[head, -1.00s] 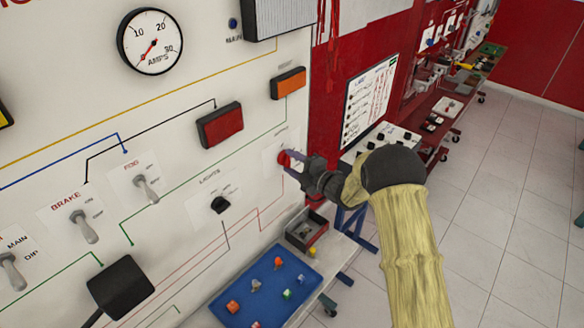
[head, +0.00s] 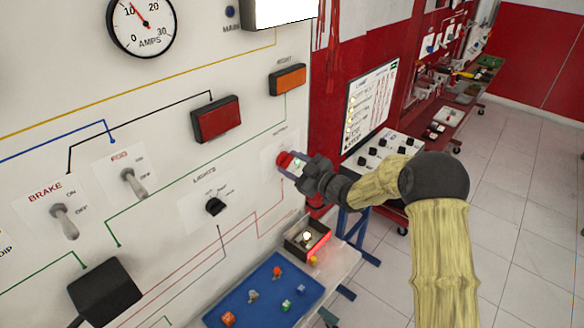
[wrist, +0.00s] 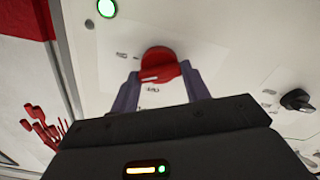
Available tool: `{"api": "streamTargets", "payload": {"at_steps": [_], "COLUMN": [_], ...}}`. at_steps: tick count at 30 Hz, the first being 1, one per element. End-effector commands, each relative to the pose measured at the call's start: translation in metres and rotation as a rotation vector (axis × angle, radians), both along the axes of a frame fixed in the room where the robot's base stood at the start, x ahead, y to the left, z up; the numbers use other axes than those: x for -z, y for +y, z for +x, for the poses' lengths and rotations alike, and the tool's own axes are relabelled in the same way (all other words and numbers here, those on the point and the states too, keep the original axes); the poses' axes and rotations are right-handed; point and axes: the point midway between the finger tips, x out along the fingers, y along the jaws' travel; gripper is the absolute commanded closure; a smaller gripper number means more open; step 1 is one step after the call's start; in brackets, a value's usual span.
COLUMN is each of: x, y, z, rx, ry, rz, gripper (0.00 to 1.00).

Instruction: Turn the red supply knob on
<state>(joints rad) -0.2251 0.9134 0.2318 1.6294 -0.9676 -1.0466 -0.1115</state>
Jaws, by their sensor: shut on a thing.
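The red supply knob (head: 284,159) is on the white panel's right side, partly hidden by my gripper (head: 292,164) in the head view. In the wrist view the red knob (wrist: 158,62) sits between the two purple fingers of my gripper (wrist: 160,80), which are shut on it from both sides. The small labels around the knob are too blurred to read. The amps gauge (head: 141,27) on the panel has its needle near 10. The lamp box (head: 278,10) at the top glows white.
A green light (wrist: 107,8) is lit in the wrist view. The black lights knob (head: 215,206) and brake switch (head: 64,222) are left of my gripper. Below are a blue tray (head: 240,318) and a small open box with a glowing lamp (head: 307,237). Open floor lies to the right.

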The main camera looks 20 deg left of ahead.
Motion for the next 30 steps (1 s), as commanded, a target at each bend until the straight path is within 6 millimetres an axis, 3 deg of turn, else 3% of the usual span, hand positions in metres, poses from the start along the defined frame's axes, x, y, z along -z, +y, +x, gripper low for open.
{"api": "streamTargets", "payload": {"at_steps": [1,15,30], "x": [0.0083,0.0091,0.0098], "y": [-0.0056,-0.0049,-0.0022], "z": [0.0021,0.0011,-0.0006], "rx": [0.009,0.009,0.005], "ry": [0.052,0.391,0.472], "rz": [0.005,0.143,0.176], "gripper": [0.76,0.76,0.76]}}
